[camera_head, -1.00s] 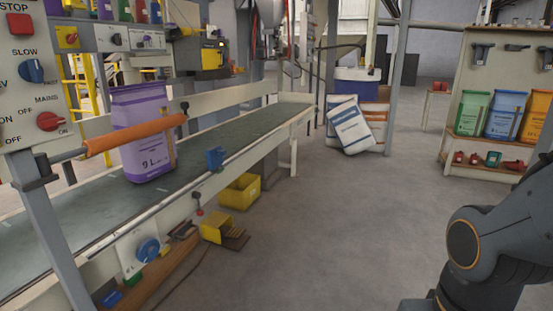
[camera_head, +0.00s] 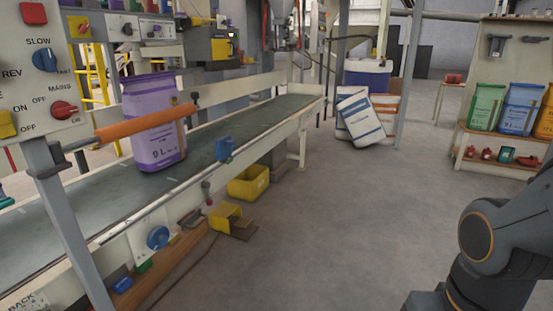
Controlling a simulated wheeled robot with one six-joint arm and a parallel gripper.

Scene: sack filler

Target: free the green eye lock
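I cannot make out for sure which part is the green eye lock. A small green piece (camera_head: 143,266) sits low on the conveyor's side, below a blue rotary knob (camera_head: 157,238). Another small green item (camera_head: 506,155) lies among red ones on the lower shelf at the right. A blue fitting (camera_head: 224,149) is on the conveyor's near rail. My gripper is out of view; only a dark link of my arm shows at the lower right.
A purple sack (camera_head: 153,130) stands on the conveyor belt (camera_head: 85,219), behind an orange roller bar (camera_head: 145,124). A control panel (camera_head: 90,108) is at the left. Yellow bins (camera_head: 248,183) stand below the conveyor. A white sack (camera_head: 360,119) leans at the back. The middle floor is clear.

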